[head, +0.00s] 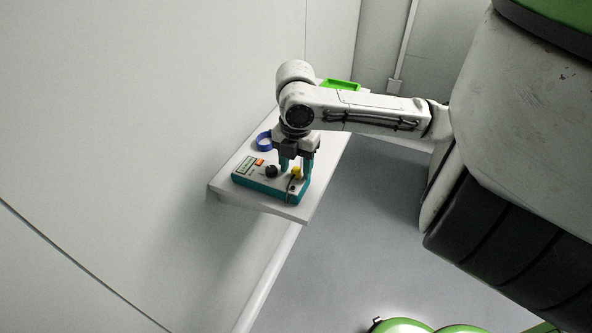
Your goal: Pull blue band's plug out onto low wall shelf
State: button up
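The low wall shelf (222,184) is white and fixed along the left wall. A teal and white box (262,186) lies on its near end, with a black round knob (271,171), a yellow round part (296,171) and a small orange patch on top. A blue ring-shaped band (264,141) is on the shelf just behind the box. No plug can be clearly told apart at this size. My gripper (296,166) points down over the box's right side. Its two fingers stand apart, with the yellow part between or just in front of them; contact cannot be told.
A bright green tray-like object (341,84) is at the shelf's far end, partly behind my arm. The wall borders the shelf on the left. Grey floor (360,230) lies open to its right. A green rounded object (405,325) is at the bottom edge.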

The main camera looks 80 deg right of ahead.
aim_at(295, 168)
grip_shut()
dwell(0.3)
jog(key=shift+r, duration=0.2)
jog(key=shift+r+p, duration=2.4)
jog(key=shift+r, duration=0.4)
jog(key=shift+w, duration=0.1)
